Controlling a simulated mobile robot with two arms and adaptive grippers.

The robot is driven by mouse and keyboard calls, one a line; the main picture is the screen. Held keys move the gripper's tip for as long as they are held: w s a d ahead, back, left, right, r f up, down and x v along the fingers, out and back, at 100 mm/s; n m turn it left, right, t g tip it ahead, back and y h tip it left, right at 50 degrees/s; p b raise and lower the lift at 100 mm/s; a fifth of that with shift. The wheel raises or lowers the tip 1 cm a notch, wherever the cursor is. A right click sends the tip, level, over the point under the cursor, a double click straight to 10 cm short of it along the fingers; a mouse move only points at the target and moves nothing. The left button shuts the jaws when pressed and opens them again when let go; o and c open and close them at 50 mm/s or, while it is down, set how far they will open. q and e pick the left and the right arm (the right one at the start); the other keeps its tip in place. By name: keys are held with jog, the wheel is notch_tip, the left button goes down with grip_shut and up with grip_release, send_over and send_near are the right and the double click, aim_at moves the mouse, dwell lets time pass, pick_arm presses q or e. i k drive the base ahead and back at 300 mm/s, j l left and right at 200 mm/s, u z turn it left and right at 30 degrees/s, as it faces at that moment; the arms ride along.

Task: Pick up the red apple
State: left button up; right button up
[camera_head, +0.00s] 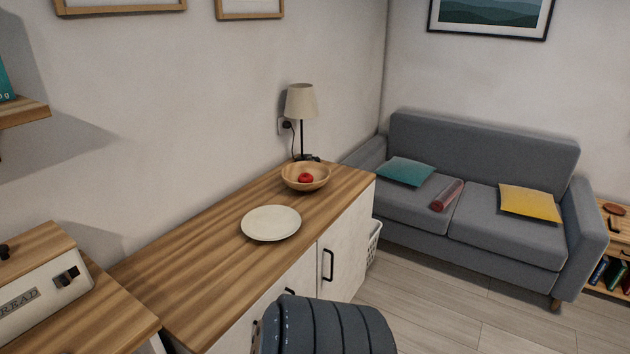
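A small red apple (306,178) lies in a round wooden bowl (305,185). The bowl stands near the far end of the wooden-topped sideboard (215,250), in front of a lamp. Only the upper part of the apple shows above the bowl's rim. Neither of my grippers can be seen in the head view.
A white plate (271,223) lies on the sideboard nearer than the bowl. A lamp (301,103) stands behind the bowl by the wall. A bread box (42,285) sits at the lower left. A grey sofa (470,215) is at the right, with open floor (440,310) before it.

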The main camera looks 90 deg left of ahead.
aim_at(304, 177)
jog(key=u, duration=2.3)
